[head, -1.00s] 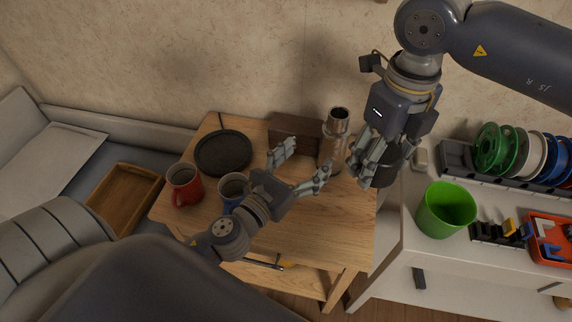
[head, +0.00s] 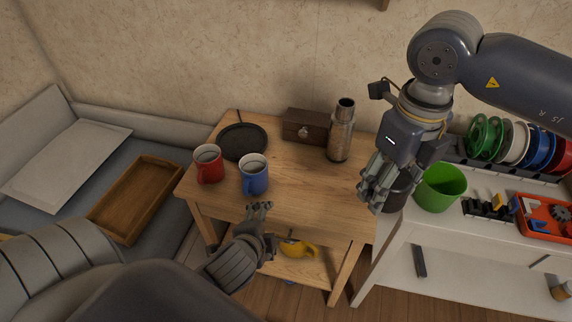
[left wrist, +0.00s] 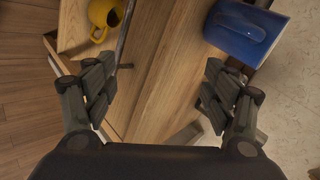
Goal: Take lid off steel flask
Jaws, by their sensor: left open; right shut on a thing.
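The steel flask (head: 341,138) stands upright at the back right of the wooden table, with a dark opening at its top. No gripper touches it. My right gripper (head: 374,193) is to the right of the flask and lower in the head view, shut on a dark round thing (head: 399,191). The fingers partly hide this thing, and I cannot tell whether it is the lid. My left gripper (head: 274,225) is open and empty by the table's front edge; its spread fingers also show in the left wrist view (left wrist: 150,90).
A blue mug (head: 254,178), a red mug (head: 208,165), a black pan (head: 243,143) and a brown box (head: 303,126) stand on the table (head: 305,185). A yellow mug (head: 297,250) sits on the lower shelf. A green bucket (head: 440,188) stands right. The table's middle is clear.

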